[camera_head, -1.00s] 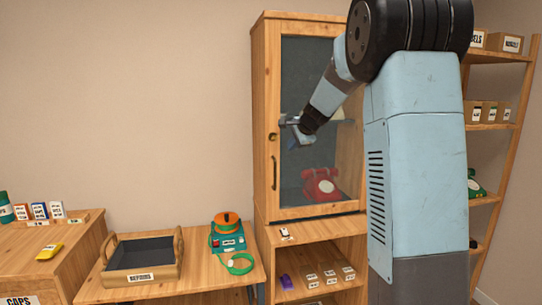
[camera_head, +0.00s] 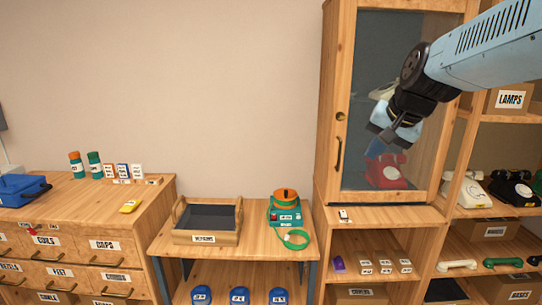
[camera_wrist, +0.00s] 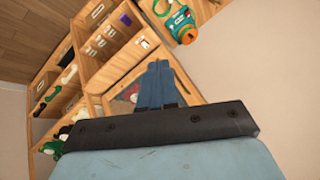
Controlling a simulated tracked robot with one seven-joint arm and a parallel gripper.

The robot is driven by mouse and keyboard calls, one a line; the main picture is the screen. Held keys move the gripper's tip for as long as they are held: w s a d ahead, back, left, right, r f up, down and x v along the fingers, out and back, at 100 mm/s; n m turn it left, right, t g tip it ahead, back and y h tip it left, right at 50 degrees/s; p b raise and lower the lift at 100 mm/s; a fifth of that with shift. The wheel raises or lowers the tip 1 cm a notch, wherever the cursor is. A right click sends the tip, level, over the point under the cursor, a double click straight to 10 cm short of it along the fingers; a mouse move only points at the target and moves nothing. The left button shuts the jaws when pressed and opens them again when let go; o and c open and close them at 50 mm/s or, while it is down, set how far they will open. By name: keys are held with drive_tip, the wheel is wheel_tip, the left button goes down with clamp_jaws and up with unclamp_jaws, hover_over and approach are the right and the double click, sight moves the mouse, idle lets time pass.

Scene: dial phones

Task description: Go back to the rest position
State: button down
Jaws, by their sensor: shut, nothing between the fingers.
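My gripper (camera_head: 388,143) is in front of the glass door of the tall wooden cabinet (camera_head: 333,110), at the right of the head view. Its blue fingers are together with nothing between them. In the wrist view my gripper (camera_wrist: 158,68) shows its two fingers side by side, pointing toward the cabinet. Behind the glass stands a red dial phone (camera_head: 386,172), partly covered by my gripper in the head view. A pale phone (camera_head: 383,92) on the upper shelf is partly hidden by my arm. The cabinet door appears closed.
A shelf unit with a white phone (camera_head: 468,191) and a black phone (camera_head: 514,188) stands right of the cabinet. A low table holds a wooden tray (camera_head: 207,237) and a green device (camera_head: 285,212). A drawer cabinet (camera_head: 75,245) stands left. The wall area above the table is clear.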

drive_tip(key=s+f+n+h, duration=0.1)
drive_tip(key=s+f+n, duration=0.1)
drive_tip(key=s, duration=0.6)
drive_tip(key=s+f+n+g, duration=0.1)
drive_tip(key=s+f+n, duration=0.2)
drive_tip(key=s, duration=0.4)
drive_tip(key=shift+s+f+h, duration=0.4)
drive_tip(key=shift+d, duration=0.15)
idle(0.6)
